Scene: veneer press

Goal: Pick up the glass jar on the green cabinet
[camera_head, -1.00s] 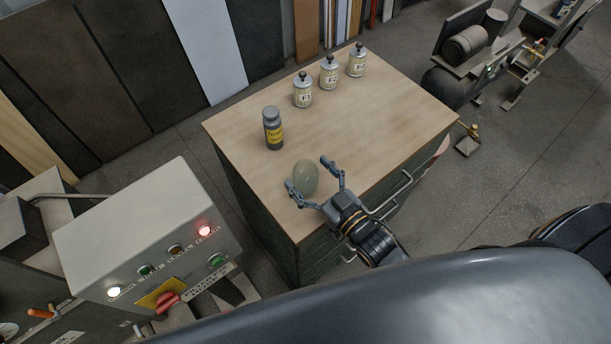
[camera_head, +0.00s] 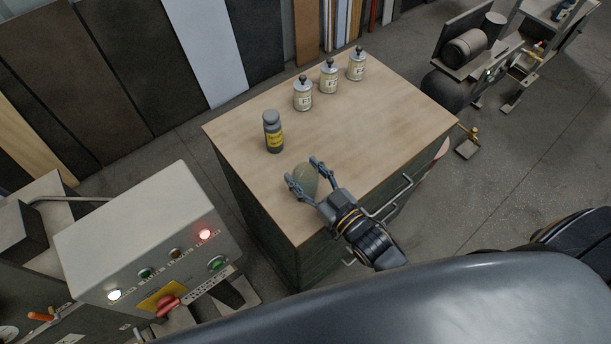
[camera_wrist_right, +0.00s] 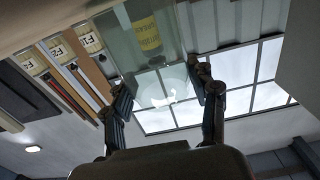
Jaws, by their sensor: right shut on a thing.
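The glass jar (camera_head: 303,177) is pale green and see-through. It stands near the front left edge of the wooden top (camera_head: 385,125) of the green cabinet (camera_head: 315,262). My right gripper (camera_head: 304,169) reaches in from the front right, its two fingers shut on the jar from either side. In the right wrist view, the see-through jar (camera_wrist_right: 158,85) shows between the two fingertips (camera_wrist_right: 164,82). I cannot tell whether the jar's base is clear of the top. My left gripper is not in view.
A grey bottle with a yellow label (camera_head: 273,132) stands just behind the jar. Several labelled canisters (camera_head: 303,95) line the back edge. The right of the cabinet top is clear. A control box (camera_head: 150,235) with lights stands at the left front.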

